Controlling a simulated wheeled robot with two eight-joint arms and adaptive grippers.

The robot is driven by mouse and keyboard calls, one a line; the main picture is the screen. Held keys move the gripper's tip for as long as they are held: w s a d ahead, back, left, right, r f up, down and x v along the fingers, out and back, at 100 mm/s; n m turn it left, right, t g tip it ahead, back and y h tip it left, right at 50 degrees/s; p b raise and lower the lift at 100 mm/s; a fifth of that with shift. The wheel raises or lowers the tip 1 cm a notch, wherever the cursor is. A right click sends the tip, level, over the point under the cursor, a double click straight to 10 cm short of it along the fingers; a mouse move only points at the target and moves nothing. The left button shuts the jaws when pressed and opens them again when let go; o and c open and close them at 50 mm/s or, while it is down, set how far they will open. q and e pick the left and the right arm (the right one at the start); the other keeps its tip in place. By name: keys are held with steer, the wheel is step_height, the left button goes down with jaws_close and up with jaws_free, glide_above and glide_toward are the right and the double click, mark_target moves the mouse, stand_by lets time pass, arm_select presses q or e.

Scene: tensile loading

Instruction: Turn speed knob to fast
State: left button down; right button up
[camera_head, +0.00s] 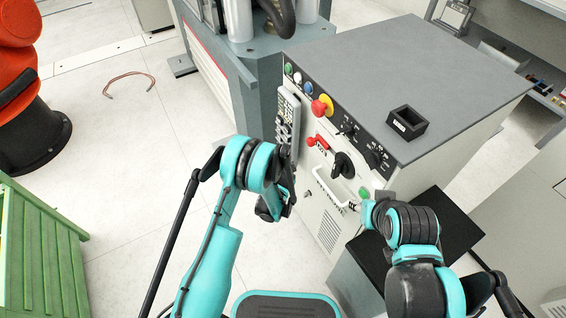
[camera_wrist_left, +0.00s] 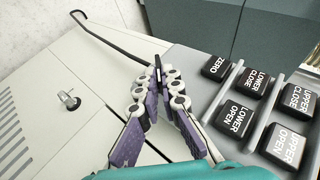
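The grey control cabinet (camera_head: 340,215) stands right of centre in the head view. Its sloped panel carries small black knobs (camera_head: 348,129) (camera_head: 374,159) and a larger black rotary handle (camera_head: 343,165). The labels are too small to read, so I cannot tell which is the speed knob. My left gripper (camera_head: 268,210) is in front of the cabinet's left side, below the panel. In the left wrist view its fingers (camera_wrist_left: 159,80) converge at the tips with nothing clear between them. My right gripper (camera_head: 357,207) is low by the cabinet front, near a green part (camera_head: 364,192); its fingers are mostly hidden.
A button pendant (camera_head: 287,115) hangs on the cabinet's left edge; its labelled keys (camera_wrist_left: 235,118) fill the wrist view's right side. A white handle (camera_head: 330,190) juts from the front. A black box (camera_head: 407,122) sits on top.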

stand_by(0.4)
arm_select(q)
steer(key=c, duration=1.7)
jaws_free()
steer(key=g+h, duration=0.1)
steer(key=g, duration=0.1)
steer(key=w+n+g+h, duration=0.1)
steer(key=g, duration=0.1)
steer(key=a+g+h, duration=0.1)
steer(key=g+h, duration=0.1)
steer(key=shift+w+a+r+n+g, duration=0.1)
steer(key=shift+w+r+n+g, duration=0.25)
steer(key=shift+r+n+g, duration=0.05)
steer(key=s+a+r+n+p, duration=0.1)
steer(key=s+a+r, duration=0.1)
steer(key=r, duration=0.8)
steer(key=s+a+r+n+p, duration=0.1)
steer(key=s+a+r+n, duration=0.1)
steer(key=r, duration=0.7)
steer(key=s+a+r+n+g+p, duration=0.1)
steer(key=s+a+r+n+p, duration=0.1)
steer(key=r, duration=0.8)
steer(key=shift+s+a+r, duration=0.2)
steer(key=shift+a+r, duration=0.1)
steer(key=shift+a, duration=0.1)
